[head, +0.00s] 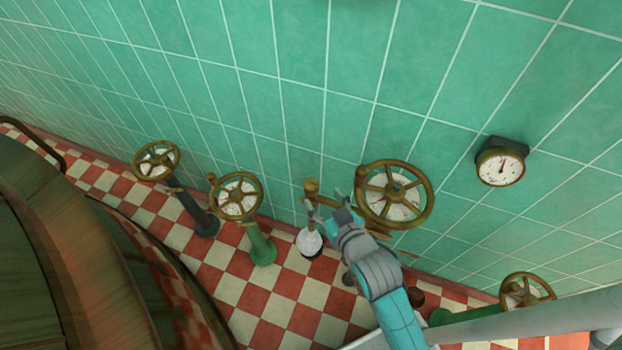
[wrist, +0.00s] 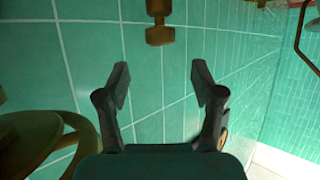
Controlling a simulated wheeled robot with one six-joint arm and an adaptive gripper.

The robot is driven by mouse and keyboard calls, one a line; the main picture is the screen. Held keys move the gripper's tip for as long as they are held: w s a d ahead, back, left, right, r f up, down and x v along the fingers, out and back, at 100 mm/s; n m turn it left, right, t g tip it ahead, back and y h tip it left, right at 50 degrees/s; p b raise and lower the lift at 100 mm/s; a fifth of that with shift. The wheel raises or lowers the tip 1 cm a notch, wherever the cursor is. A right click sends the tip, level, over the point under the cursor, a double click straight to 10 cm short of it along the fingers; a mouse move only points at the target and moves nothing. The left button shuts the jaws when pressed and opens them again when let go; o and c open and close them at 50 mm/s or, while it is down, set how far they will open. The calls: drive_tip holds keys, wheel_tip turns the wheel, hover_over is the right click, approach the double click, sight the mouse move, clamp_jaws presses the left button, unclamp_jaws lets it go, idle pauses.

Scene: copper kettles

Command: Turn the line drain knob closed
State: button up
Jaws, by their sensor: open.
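A small brass knob (head: 311,188) stands out near the green wall, left of a large brass handwheel; I see no readable label on it. In the wrist view the brass knob (wrist: 159,35) hangs at the top centre, ahead of and between the line of my fingers, touching neither. My gripper (head: 325,200) is close beside the knob in the head view. In the wrist view my gripper (wrist: 162,82) has its two dark fingers spread apart, with only tiled wall between them.
A large brass handwheel (head: 420,213) is just right of my gripper. Two smaller handwheels on posts (head: 262,245) (head: 204,222) stand left. A round gauge (head: 500,168) is on the wall. A large copper vessel (head: 85,250) fills the lower left.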

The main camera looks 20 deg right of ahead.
sight(312, 184)
drive_tip(key=x, duration=0.8)
drive_tip(key=shift+w+f, duration=0.2)
drive_tip(key=shift+w, duration=0.1)
drive_tip(key=c, duration=1.2)
drive_tip(key=shift+o, duration=0.2)
